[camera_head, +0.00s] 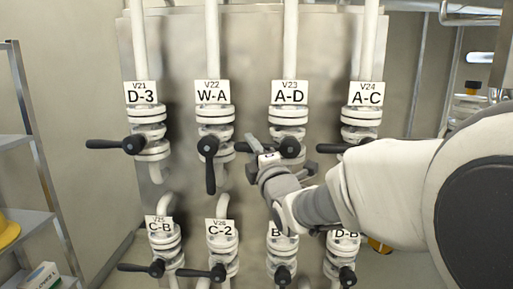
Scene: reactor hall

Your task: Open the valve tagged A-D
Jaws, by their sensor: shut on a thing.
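The valve tagged A-D (289,92), also marked V23, is third from the left in the upper row on the panel. Its black lever (242,147) points left from the hub (290,147) and lies about level. My gripper (264,154) is shut on this lever, between its free end and the hub. My gripper hides the middle of the lever and part of the pipe below the valve.
Valve W-A (209,150) is close on the left, its lever pointing down. D-3 (133,145) and A-C (362,139) flank the upper row. Lower valves include C-B (157,268) and C-2 (218,273). A shelf (27,217) stands at far left.

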